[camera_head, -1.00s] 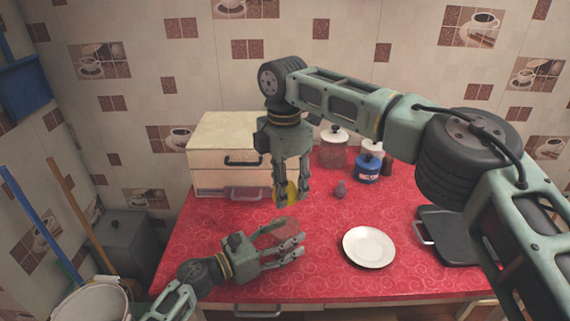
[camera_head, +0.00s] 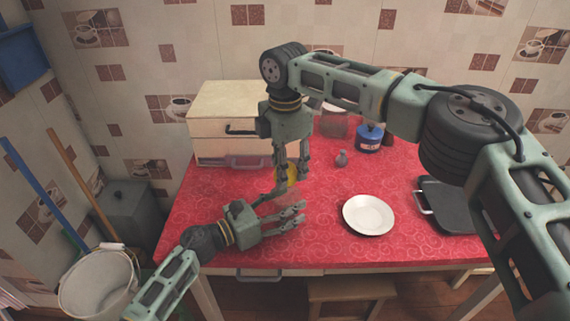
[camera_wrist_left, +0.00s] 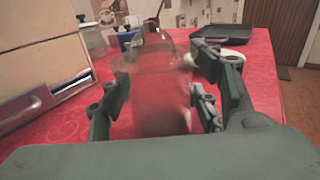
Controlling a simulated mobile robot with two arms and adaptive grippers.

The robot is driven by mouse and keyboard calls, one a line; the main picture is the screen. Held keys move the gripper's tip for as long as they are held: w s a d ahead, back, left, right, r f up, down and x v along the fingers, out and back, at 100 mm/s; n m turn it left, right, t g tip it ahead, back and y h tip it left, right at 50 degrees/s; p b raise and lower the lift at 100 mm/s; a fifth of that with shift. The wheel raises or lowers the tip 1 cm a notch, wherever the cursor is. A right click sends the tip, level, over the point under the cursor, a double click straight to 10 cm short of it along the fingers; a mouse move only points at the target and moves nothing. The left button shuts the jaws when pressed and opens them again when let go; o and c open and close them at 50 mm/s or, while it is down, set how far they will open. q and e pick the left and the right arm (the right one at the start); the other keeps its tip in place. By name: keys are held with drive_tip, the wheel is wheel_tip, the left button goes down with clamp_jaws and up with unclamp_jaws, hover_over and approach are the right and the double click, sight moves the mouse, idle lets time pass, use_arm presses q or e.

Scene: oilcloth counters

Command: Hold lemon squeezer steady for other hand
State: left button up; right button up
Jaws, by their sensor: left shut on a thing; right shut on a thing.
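The lemon squeezer (camera_wrist_left: 160,95) is a see-through, reddish thing between the fingers of my left gripper (camera_wrist_left: 165,90) in the left wrist view. My left gripper, low over the counter in the head view (camera_head: 286,204), is shut on it. There the squeezer is faint against the red cloth and partly hidden by the fingers.
A white plate (camera_head: 368,213) lies right of the grippers, with a dark pan (camera_head: 455,206) farther right. A cream cabinet (camera_head: 215,139) stands at the back left. The red counter between is clear.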

drive_tip(key=shift+f, duration=0.2)
drive_tip(key=shift+f, duration=0.25)
drive_tip(key=shift+f, duration=1)
drive_tip(key=shift+r, duration=1)
idle(0.5)
drive_tip(key=shift+f, duration=1)
